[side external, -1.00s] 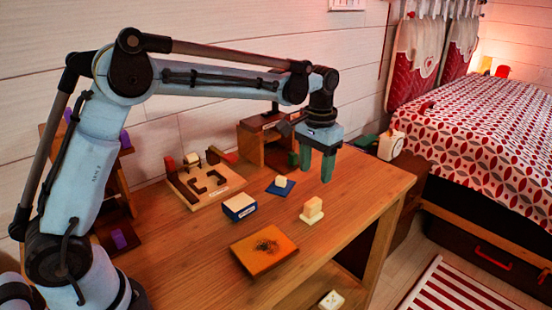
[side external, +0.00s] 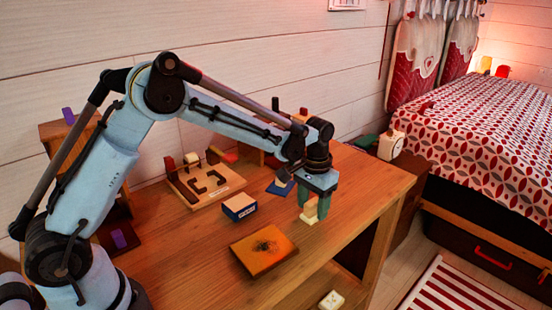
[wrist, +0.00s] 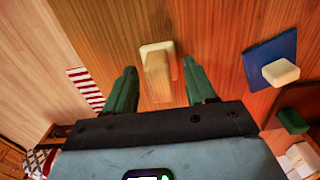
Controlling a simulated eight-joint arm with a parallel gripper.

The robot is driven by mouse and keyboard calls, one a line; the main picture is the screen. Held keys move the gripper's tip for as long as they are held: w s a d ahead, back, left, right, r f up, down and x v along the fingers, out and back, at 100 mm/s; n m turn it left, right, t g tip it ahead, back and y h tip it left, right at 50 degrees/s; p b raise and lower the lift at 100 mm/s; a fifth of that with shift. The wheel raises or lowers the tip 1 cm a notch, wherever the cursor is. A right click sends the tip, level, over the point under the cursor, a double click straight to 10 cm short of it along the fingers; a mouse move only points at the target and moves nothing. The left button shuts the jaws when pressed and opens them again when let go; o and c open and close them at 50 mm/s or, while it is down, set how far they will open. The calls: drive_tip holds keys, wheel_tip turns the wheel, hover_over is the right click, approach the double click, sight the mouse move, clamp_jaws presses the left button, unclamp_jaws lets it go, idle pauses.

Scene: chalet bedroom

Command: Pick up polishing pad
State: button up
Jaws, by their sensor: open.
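The likely polishing pad (side external: 307,220) is a cream base with a smaller raised block on top, standing on the wooden table near its right edge. In the wrist view the pad (wrist: 149,49) lies between my two green fingers, with its upper block toward me. My gripper (side external: 311,208) points down over it, with fingers on either side. In the wrist view my gripper (wrist: 159,69) is open, with visible gaps on both sides of the block. I cannot tell whether the fingertips reach the base. The fingers partly hide the pad in the side view.
A blue square (wrist: 253,60) with a cream block (wrist: 281,72) lies close by. A blue-and-white box (side external: 239,206), an orange board with a dark smudge (side external: 264,256) and a wooden tray (side external: 232,187) are left of my gripper. The table's front right is clear.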

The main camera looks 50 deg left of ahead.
sight(313, 202)
clamp_jaws()
drive_tip(key=shift+r, duration=0.15)
wheel_tip(313, 202, up, 4)
drive_tip(key=s+d+r, duration=0.6)
drive_tip(key=d, duration=0.3)
drive_tip(key=shift+s+d+r, duration=0.3)
drive_tip(key=shift+s+r, duration=0.05)
drive_tip(key=shift+r, duration=0.05)
